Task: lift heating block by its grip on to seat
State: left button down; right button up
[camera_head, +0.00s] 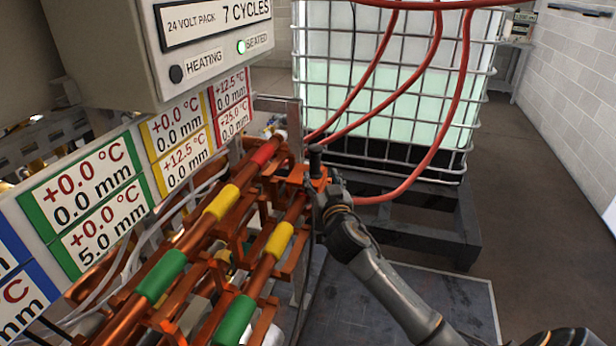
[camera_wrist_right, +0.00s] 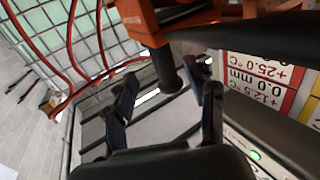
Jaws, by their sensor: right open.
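The orange heating block (camera_head: 317,181) sits at the far right end of the copper pipes, with a dark upright grip (camera_head: 315,155) on it. My right gripper (camera_head: 322,194) is beside the block, on its right side. In the right wrist view the block (camera_wrist_right: 147,22) is at the top, and its dark round grip (camera_wrist_right: 167,72) points down towards the space between the two spread fingers of my right gripper (camera_wrist_right: 165,100). The fingers are open, and I see no contact with the grip. Which part is the seat I cannot tell. My left gripper is not in view.
Copper pipes with red, yellow and green bands (camera_head: 163,276) run along the left. A control box (camera_head: 205,45) hangs above, its green SEATED lamp lit. Red hoses (camera_head: 440,140) loop before a caged tank (camera_head: 385,75). Floor to the right is free.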

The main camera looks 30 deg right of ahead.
aim_at(316, 167)
jog(key=shift+r+x, duration=0.2)
jog(key=shift+x, duration=1.05)
jog(key=shift+p+x, duration=0.65)
jog(key=shift+x, duration=1.55)
jog(key=shift+a+f, duration=0.15)
grip_shut()
jog(key=shift+w, duration=0.1)
